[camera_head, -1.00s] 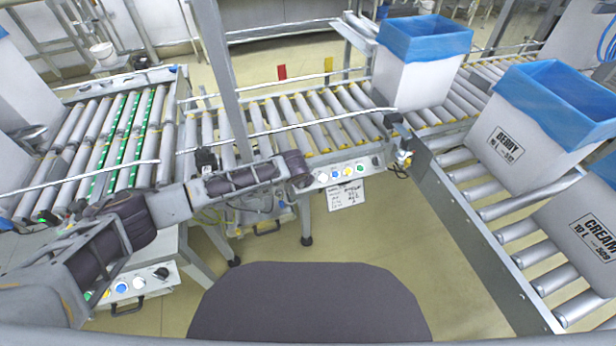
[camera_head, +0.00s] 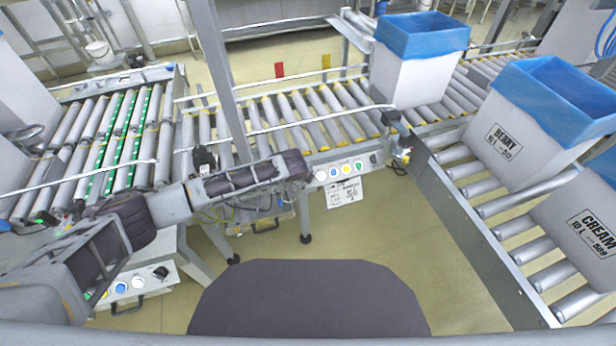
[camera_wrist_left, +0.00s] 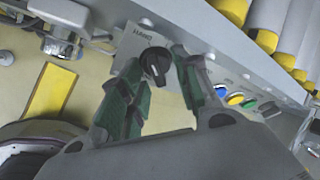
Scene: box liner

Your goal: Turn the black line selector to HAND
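The black line selector (camera_wrist_left: 157,62) is a round knob with a raised grip and a light mark, on a pale plate with small printed lettering (camera_wrist_left: 143,34). In the left wrist view it sits between the green-padded fingers of my left gripper (camera_wrist_left: 158,72). The fingers are spread on either side of it, and narrow gaps seem to show. In the head view my left gripper (camera_head: 302,176) is at the front control panel (camera_head: 340,174) of the middle conveyor, hiding the selector. The lettering is too small to read surely. My right gripper is not in view.
White, blue, yellow and green buttons (camera_head: 347,170) lie just right of the gripper. A paper sheet (camera_head: 345,192) hangs below. A second panel (camera_head: 130,287) with a black knob is at lower left. Lined boxes (camera_head: 415,75) stand on the conveyors at right.

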